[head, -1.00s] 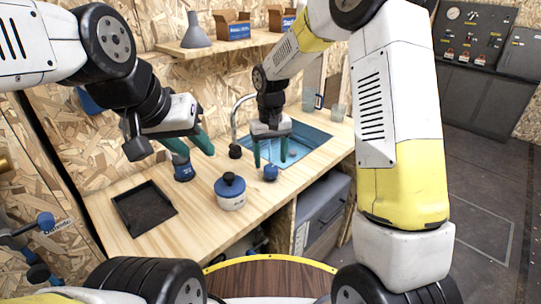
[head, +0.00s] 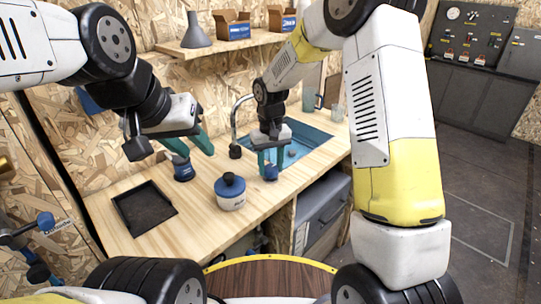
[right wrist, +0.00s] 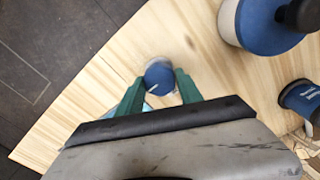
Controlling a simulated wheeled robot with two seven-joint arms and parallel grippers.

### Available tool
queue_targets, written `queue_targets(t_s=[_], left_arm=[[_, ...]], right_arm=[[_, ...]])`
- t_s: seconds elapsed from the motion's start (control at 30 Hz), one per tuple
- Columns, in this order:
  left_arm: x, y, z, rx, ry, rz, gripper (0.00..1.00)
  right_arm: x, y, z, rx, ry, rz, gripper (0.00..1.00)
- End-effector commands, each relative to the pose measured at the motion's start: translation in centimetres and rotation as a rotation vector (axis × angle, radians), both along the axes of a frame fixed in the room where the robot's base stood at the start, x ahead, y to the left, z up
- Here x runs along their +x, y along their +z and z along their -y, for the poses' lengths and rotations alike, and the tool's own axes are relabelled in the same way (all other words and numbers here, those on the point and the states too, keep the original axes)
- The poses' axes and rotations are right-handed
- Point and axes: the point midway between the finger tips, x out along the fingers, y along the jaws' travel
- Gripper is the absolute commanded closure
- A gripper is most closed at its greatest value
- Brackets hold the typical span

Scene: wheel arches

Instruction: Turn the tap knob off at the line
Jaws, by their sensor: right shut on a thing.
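A small round blue knob (head: 271,173) with a pale mark stands at the front of the wooden counter, before the sink. It also shows in the right wrist view (right wrist: 159,77). My right gripper (head: 271,163) points down with its teal fingers on either side of the knob, shut on it. My left gripper (head: 199,153) is open and empty above the counter. I cannot make out a line by the knob.
A blue and white jar (head: 230,193) with a black lid stands left of the knob. A blue container (head: 183,170) is below my left gripper. A black tray (head: 146,207) lies at the left. The blue sink (head: 313,140) lies behind my right gripper.

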Motion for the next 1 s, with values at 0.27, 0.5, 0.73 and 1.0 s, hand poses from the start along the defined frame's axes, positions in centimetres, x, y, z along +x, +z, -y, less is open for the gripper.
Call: queue_targets(t_s=[0.27, 0.5, 0.73, 1.0], left_arm=[[0.0, 0.0, 0.0, 0.0, 0.0, 0.0, 0.64], [0.0, 0.0, 0.0, 0.0, 0.0, 0.0, 0.64], [0.0, 0.0, 0.0, 0.0, 0.0, 0.0, 0.64], [0.0, 0.0, 0.0, 0.0, 0.0, 0.0, 0.64]], right_arm=[[0.01, 0.03, 0.05, 0.0, 0.079, -0.001, 0.98], [-0.01, 0.04, 0.03, 0.0, 0.255, -0.001, 0.98], [-0.04, 0.04, 0.01, 0.0, 0.451, -0.001, 0.98], [-0.05, 0.05, 0.0, 0.0, 0.642, -0.001, 0.98]])
